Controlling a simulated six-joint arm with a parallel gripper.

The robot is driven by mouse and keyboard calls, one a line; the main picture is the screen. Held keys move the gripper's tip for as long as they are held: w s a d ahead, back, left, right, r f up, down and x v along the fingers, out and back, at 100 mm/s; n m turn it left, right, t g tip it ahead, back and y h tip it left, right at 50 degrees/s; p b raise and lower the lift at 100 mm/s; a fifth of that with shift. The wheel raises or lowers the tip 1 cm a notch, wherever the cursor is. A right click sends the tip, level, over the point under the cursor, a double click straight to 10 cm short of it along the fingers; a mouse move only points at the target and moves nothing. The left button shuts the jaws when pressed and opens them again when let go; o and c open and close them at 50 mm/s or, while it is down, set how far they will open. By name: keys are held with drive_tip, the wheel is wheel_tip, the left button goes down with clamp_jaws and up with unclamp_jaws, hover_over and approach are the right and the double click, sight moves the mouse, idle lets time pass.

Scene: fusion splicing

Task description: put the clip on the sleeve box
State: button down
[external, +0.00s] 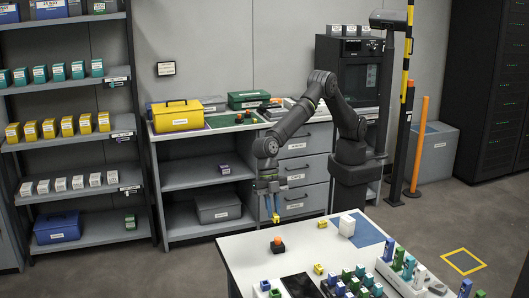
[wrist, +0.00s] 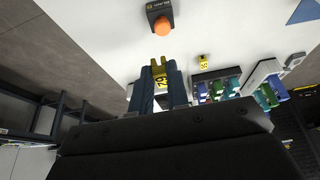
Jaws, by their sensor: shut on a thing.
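Similar small yellow pieces lie on the table, one near the white box (external: 322,224) and one nearer the front (external: 319,269).
An orange button on a dark base (external: 278,245) stands near the table's left edge. Racks of blue, green and white pieces (external: 355,283) and a dark flat panel (external: 299,286) fill the front. The white table top (external: 250,262) is clear around the button. Shelves stand behind.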

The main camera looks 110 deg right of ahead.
drive_tip(key=s+d+r+n+g+h, duration=0.1)
drive_tip(key=s+d+r+n+g, duration=0.25)
drive_tip(key=s, duration=0.75)
drive_tip(key=s+d+r+n+t, duration=0.15)
drive_tip(key=s+d+n, duration=0.4)
drive_tip(key=s, duration=0.55)
drive_tip(key=g, duration=0.1)
hover_over(347, 218)
drive_tip(key=d, duration=0.1)
drive_tip(key=f, duration=0.4)
drive_tip(key=w+f, duration=0.1)
drive_tip(key=f, duration=0.1)
drive_tip(key=shift+d, duration=0.2)
drive_tip(key=shift+f, duration=2.1)
drive_tip(key=shift+f, duration=0.15)
drive_tip(key=c, duration=1.4)
unclamp_jaws()
